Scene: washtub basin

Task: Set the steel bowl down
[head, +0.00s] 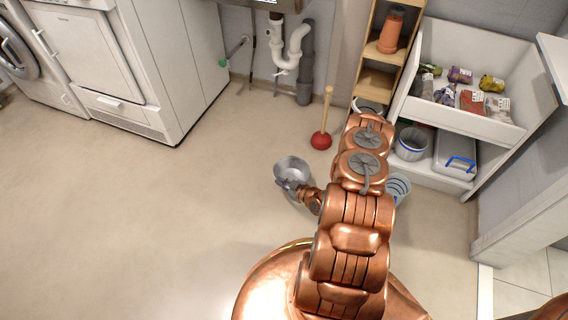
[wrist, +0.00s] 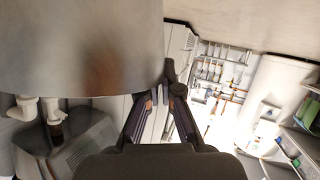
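The steel bowl (head: 291,167) is a round grey vessel with its opening facing up, left of my copper arm in the head view. My gripper (head: 290,186) is at the bowl's near side. In the wrist view the bowl (wrist: 75,45) fills the upper left as a large smooth metal wall. The fingers of my gripper (wrist: 158,97) come close together at the bowl's edge and look shut on its rim. The exact contact is partly hidden. The gap between the bowl and the floor cannot be told.
A red plunger (head: 321,139) stands right of and beyond the bowl. A shelf unit (head: 470,45) with packets and a bucket (head: 411,144) is at the right. A white appliance (head: 170,60) stands at the back left. The floor (head: 130,210) to the left is clear.

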